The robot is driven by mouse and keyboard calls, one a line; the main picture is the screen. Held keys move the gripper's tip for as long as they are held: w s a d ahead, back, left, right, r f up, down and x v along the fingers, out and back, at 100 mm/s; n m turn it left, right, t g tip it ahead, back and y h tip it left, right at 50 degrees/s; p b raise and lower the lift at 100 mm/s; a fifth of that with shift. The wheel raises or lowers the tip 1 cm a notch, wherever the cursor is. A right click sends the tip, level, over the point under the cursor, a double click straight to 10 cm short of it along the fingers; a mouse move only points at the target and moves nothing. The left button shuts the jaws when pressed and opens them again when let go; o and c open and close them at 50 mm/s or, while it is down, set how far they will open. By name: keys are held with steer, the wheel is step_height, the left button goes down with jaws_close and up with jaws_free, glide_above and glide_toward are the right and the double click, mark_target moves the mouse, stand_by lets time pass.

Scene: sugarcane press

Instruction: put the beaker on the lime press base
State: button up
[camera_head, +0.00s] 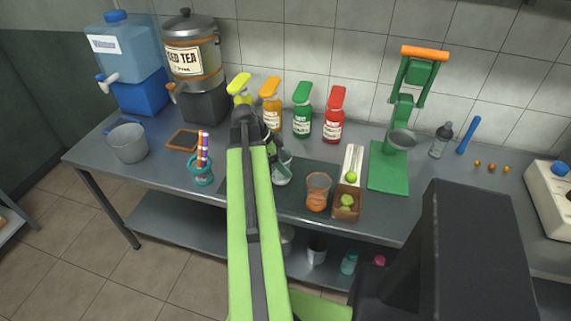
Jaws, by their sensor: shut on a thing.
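The lime press is green with an orange handle and stands at the back right of the counter. Its flat green base (387,175) lies on the counter, and a grey cup sits low on the press above it. My arm reaches up the middle of the view. My gripper (273,152) is at its far end, partly hidden by the arm, and is shut on the clear beaker (283,172). The beaker is upright, left of the press base and apart from it. Whether its bottom touches the dark mat cannot be told.
An orange-tinted glass (318,190) and a box with limes (346,202) stand between the beaker and the press base. Several syrup bottles (303,115) line the back. A straw cup (202,170) is left. A small bottle (441,140) stands right of the press.

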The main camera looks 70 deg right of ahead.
steer(key=shift+f, duration=0.25)
steer(key=o, duration=1.4)
steer(key=shift+r, duration=0.1)
steer(key=shift+c, duration=0.2)
steer(key=p+v, duration=1)
steer(key=v, duration=0.2)
steer(key=shift+r+p, duration=0.2)
steer(key=shift+p, duration=0.15)
